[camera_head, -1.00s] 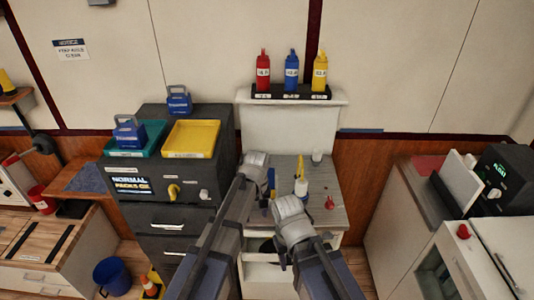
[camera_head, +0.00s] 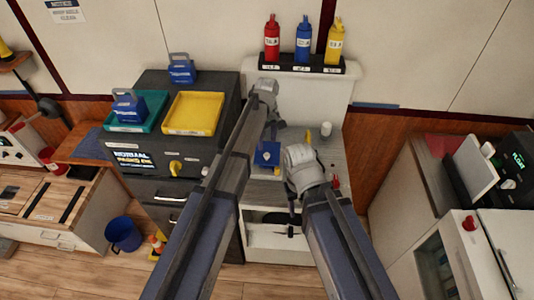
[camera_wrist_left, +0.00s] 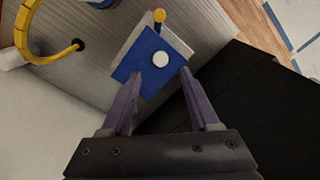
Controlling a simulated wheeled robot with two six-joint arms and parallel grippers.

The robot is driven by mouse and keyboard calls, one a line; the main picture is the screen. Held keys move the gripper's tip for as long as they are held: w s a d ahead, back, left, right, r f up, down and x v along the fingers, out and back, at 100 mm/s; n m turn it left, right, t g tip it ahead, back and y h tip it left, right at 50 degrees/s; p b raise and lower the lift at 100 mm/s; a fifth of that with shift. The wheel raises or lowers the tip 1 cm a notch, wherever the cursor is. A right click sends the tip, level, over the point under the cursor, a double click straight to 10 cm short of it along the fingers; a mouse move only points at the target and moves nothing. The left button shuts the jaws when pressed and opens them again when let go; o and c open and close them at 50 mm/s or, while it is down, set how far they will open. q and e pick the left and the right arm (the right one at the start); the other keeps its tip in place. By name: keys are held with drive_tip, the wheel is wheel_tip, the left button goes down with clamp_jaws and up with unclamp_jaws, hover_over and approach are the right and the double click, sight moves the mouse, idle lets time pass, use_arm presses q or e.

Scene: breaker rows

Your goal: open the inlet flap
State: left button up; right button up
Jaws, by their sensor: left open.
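A blue square plate (camera_wrist_left: 150,62) with a white round knob and a yellow-tipped stem shows between my left fingers in the left wrist view. It sits on a pale block on the grey ribbed bench top; in the head view it is the blue piece (camera_head: 267,153). I cannot tell whether this is the inlet flap. My left gripper (camera_wrist_left: 160,74) is open, its fingertips at the plate's near edge; contact is unclear. My right gripper (camera_head: 292,217) hangs at the bench's front; its jaws are too small to read.
A yellow curved hose (camera_wrist_left: 45,45) rises left of the plate. A dark cabinet (camera_head: 190,100) with a yellow tray (camera_head: 193,113) stands left of the bench. Red, blue and yellow bottles stand on the shelf (camera_head: 300,66) behind. A white cylinder (camera_head: 326,130) is at the bench's right.

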sight(267, 155)
use_arm(q)
wheel_tip(267, 155, down, 6)
drive_tip(key=b, duration=0.5)
drive_tip(key=shift+f+b, duration=0.2)
drive_tip(key=shift+b, duration=0.15)
drive_tip(key=shift+r, duration=0.1)
clamp_jaws()
idle(0.9)
